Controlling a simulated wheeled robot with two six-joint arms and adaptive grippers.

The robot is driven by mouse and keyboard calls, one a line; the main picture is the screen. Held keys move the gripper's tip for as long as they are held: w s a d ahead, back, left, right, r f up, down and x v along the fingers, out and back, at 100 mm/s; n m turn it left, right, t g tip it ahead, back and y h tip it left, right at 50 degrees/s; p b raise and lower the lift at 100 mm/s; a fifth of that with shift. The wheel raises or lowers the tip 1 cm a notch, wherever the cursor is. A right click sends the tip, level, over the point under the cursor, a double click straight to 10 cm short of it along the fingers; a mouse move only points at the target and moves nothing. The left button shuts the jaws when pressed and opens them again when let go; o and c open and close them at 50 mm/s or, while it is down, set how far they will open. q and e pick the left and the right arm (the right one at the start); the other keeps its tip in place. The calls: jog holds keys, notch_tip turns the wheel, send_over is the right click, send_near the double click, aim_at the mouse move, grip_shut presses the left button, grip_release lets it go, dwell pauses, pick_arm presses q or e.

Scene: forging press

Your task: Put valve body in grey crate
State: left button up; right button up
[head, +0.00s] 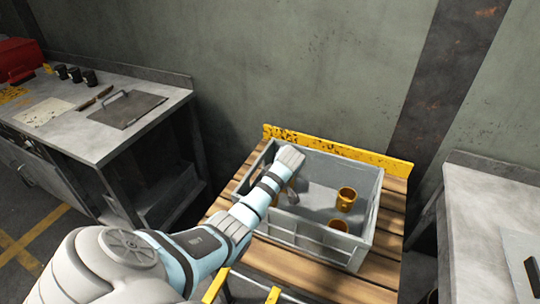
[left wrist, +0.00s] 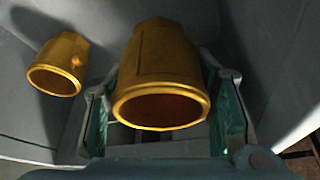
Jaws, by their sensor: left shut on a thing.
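The grey crate (head: 300,238) stands on a slatted wooden surface. My left arm reaches over its left part, and my left gripper (head: 292,194) is down inside it. In the left wrist view, my left gripper is shut on a brass-coloured valve body (left wrist: 160,75), its round open end facing the camera. In the head view, one brass part (head: 347,198) stands in the crate and another (head: 338,226) is near the front wall, partly hidden.
A yellow edge board (head: 390,168) runs behind the crate. A metal workbench (head: 75,140) with a flat plate (head: 127,109) and dark cups is at left. Another grey bench (head: 480,210) is at right. The crate's walls stand close around my gripper.

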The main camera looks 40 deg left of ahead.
pick_arm(q)
notch_tip(320, 180, down, 6)
jog(key=shift+w+f+b, duration=0.15)
jog(key=shift+b, duration=0.8)
jog(key=o, duration=1.4)
jog(key=shift+d, duration=0.1)
jog(key=p+v, duration=0.3)
jog(key=v, duration=0.4)
jog(key=shift+r, duration=0.25)
jog(key=shift+d+r, duration=0.1)
jog(key=shift+r, duration=0.1)
